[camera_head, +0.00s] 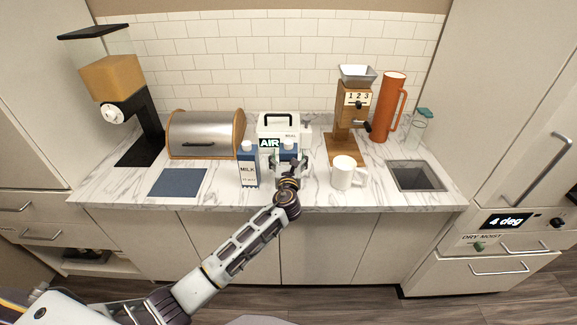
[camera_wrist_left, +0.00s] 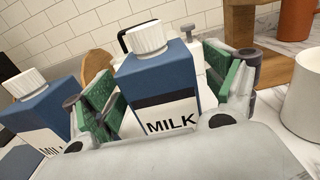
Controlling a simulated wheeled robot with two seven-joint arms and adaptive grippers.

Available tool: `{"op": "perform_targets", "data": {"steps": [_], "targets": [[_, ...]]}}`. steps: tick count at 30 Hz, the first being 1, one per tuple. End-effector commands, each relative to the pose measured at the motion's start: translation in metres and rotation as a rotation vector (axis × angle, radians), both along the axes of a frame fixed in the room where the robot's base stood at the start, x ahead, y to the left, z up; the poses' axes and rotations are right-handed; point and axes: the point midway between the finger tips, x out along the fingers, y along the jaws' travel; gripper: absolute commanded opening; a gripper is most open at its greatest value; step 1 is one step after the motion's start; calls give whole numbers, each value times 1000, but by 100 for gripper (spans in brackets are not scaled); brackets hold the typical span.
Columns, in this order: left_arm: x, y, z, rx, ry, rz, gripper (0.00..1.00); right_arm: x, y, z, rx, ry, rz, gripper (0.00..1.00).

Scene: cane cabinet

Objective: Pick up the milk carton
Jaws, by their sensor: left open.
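Two blue and white milk cartons with white caps stand upright on the marble counter. One milk carton (camera_head: 248,166) is left of my left gripper, and it also shows at the left of the wrist view (camera_wrist_left: 42,108). The other milk carton (camera_head: 288,152) is partly hidden behind my left gripper (camera_head: 290,164). In the wrist view this second carton (camera_wrist_left: 162,82) stands between the green finger pads of my open left gripper (camera_wrist_left: 168,92). A gap shows on its right side; contact on its left side is hard to tell. My right gripper is not in view.
A white mug (camera_head: 343,173) stands close right of my left gripper. A white box marked AIR (camera_head: 285,124) is behind the cartons. A bread bin (camera_head: 205,134) and blue mat (camera_head: 178,183) lie left; a wooden grinder (camera_head: 352,112) and sink (camera_head: 415,176) lie right.

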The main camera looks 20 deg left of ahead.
Motion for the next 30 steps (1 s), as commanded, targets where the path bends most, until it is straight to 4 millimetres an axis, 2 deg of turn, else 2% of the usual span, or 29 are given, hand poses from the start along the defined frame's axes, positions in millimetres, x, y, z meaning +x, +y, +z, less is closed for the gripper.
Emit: {"op": "perform_targets", "data": {"steps": [8,23,30], "targets": [[17,5,0,0,-1,0,86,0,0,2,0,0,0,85],[18,5,0,0,0,-1,86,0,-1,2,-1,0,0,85],[18,5,0,0,0,-1,56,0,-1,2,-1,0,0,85]]}}
